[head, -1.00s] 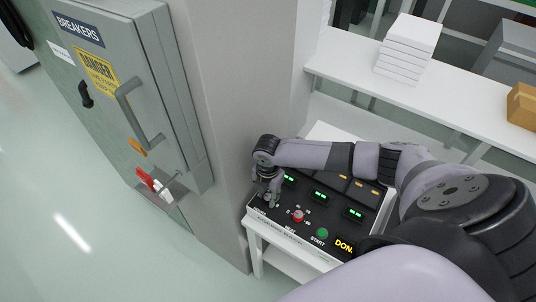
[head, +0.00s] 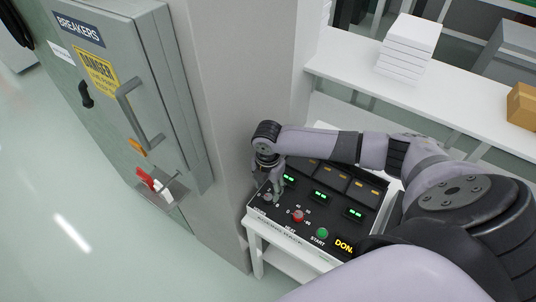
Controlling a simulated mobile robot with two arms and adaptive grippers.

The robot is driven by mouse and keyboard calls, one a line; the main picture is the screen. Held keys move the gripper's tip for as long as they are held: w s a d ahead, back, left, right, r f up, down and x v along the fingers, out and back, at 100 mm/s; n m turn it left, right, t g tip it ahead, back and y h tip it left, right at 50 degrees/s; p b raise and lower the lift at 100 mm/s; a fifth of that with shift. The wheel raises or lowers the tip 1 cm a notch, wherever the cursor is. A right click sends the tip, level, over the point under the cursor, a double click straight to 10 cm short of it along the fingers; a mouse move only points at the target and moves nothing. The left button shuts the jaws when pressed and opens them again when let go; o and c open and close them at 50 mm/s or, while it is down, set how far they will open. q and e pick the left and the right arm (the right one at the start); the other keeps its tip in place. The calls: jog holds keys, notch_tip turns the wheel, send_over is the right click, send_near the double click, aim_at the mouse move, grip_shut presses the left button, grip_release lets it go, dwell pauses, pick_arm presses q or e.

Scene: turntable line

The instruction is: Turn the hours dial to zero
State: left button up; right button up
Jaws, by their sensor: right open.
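A black control panel (head: 327,231) sits on a white stand, with a sloped face. A small grey dial (head: 267,198) is at its left end; the label under it is too small to read surely, and its pointer cannot be made out. My right gripper (head: 276,191) is open, pointing down right beside this dial and partly over it. I cannot tell whether it touches the dial. A red dial (head: 298,215) with numbers around it is to the right. My left gripper is not in view.
A green START button (head: 322,233) and a yellow DONE display (head: 344,245) are on the panel, with several green readouts above. A grey pillar (head: 237,120) and breaker cabinet (head: 150,90) stand close on the left. A white shelf (head: 440,100) with boxes is behind.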

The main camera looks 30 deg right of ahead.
aim_at(268, 196)
notch_tip(268, 196, up, 7)
dwell(0.3)
dwell(0.4)
